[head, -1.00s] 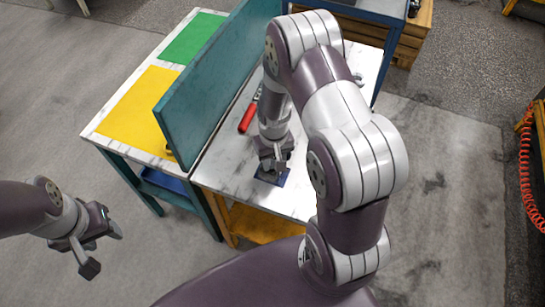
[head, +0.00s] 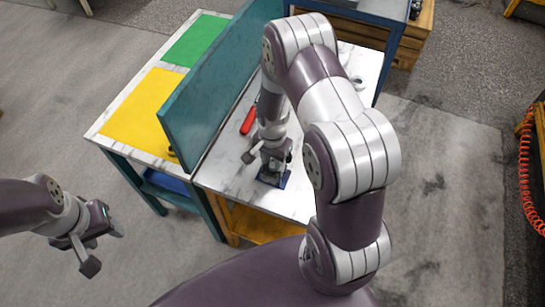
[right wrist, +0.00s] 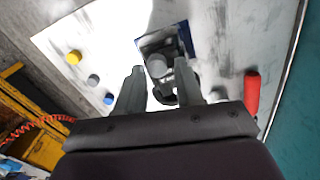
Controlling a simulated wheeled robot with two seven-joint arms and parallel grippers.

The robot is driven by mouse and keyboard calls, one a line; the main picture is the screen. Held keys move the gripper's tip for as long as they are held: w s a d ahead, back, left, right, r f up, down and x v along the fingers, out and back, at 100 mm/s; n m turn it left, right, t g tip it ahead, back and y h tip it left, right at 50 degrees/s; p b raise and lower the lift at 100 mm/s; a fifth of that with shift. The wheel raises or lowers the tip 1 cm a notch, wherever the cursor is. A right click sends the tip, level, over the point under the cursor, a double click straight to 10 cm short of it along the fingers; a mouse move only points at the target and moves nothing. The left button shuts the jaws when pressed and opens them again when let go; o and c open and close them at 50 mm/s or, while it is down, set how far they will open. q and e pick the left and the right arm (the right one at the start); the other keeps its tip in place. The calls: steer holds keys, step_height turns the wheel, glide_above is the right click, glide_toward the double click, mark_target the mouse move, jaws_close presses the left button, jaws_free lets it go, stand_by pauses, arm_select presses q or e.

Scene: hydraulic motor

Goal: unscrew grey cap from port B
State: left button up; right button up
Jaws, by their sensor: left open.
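The hydraulic motor sits on a small blue plate (head: 268,179) on the marble-look table, partly hidden under my right gripper (head: 268,154). In the right wrist view a round grey cap (right wrist: 157,66) shows on the motor, between the fingertip lines of my right gripper (right wrist: 159,72). The fingers stand apart, with visible gaps on both sides of the cap; I cannot tell their height relative to it. Port markings are not readable. My left gripper (head: 103,242) is open and empty, off the table at the lower left.
A yellow (right wrist: 73,57), a grey (right wrist: 93,80) and a blue round piece (right wrist: 108,98) stand in a row on the table. A red-handled tool (head: 249,120) lies near the teal divider (head: 215,90). Yellow (head: 140,108) and green (head: 195,40) areas lie beyond it.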

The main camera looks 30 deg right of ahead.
steer(key=shift+r, duration=0.1)
steer(key=shift+s, duration=0.25)
stand_by(0.3)
jaws_close()
